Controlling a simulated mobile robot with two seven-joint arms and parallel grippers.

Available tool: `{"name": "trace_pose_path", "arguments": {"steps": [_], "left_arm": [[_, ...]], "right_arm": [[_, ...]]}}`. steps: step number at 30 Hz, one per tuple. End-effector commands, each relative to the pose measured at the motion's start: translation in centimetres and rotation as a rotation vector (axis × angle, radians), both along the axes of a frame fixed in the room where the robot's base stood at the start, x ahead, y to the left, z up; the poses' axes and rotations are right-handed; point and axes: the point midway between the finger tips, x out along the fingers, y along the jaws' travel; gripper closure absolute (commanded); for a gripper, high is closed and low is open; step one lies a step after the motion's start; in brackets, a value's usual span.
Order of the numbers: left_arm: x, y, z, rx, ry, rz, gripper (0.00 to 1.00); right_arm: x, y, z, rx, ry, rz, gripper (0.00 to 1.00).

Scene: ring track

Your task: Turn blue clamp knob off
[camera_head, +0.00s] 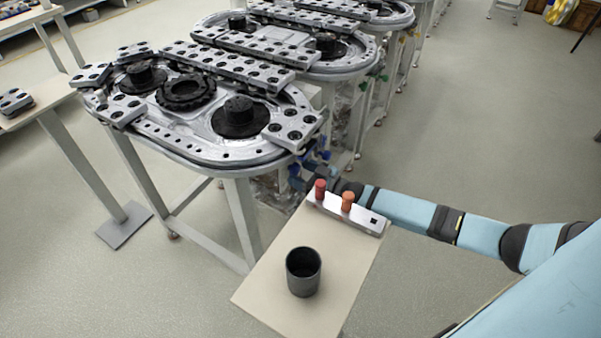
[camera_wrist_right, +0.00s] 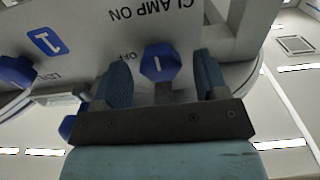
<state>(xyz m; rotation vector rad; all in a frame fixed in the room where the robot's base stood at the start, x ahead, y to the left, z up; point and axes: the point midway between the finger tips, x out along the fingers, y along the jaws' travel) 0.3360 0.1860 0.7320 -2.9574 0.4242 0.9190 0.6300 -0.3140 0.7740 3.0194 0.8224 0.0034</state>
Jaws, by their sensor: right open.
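The blue clamp knob (camera_wrist_right: 158,62) has a white line on its face and sits on a grey panel, beside the printed words "CLAMP ON" and "OFF", which appear upside down. My right gripper (camera_wrist_right: 162,76) is open, with one finger on each side of this knob. I cannot tell whether the fingers touch it. In the head view my right gripper (camera_head: 308,174) is small and partly hidden by the arm, low by the near end of the ring track (camera_head: 190,150). My left gripper is not in view.
A second blue knob (camera_wrist_right: 16,71) is on the left of the panel, by a blue label (camera_wrist_right: 45,41). A beige table (camera_head: 270,285) holds a dark cup (camera_head: 303,272) and a grey block (camera_head: 362,215) with red and orange pegs, close below my right arm.

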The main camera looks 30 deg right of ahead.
Motion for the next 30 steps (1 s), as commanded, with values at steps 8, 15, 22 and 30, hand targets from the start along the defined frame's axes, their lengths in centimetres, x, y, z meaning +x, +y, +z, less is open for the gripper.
{"name": "trace_pose_path", "arguments": {"steps": [8, 15, 22, 30], "left_arm": [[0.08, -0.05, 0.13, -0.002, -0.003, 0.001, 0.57], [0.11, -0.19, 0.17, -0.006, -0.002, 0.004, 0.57], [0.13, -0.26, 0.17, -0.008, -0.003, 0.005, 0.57], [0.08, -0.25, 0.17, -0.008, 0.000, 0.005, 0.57]], "right_arm": [[0.46, 0.28, 0.04, 0.000, 0.000, 0.000, 0.33], [0.44, 0.27, 0.04, 0.001, -0.001, 0.000, 0.67], [0.43, 0.28, 0.04, -0.002, -0.002, 0.000, 0.82], [0.43, 0.29, 0.07, -0.066, -0.040, 0.000, 0.82]]}}
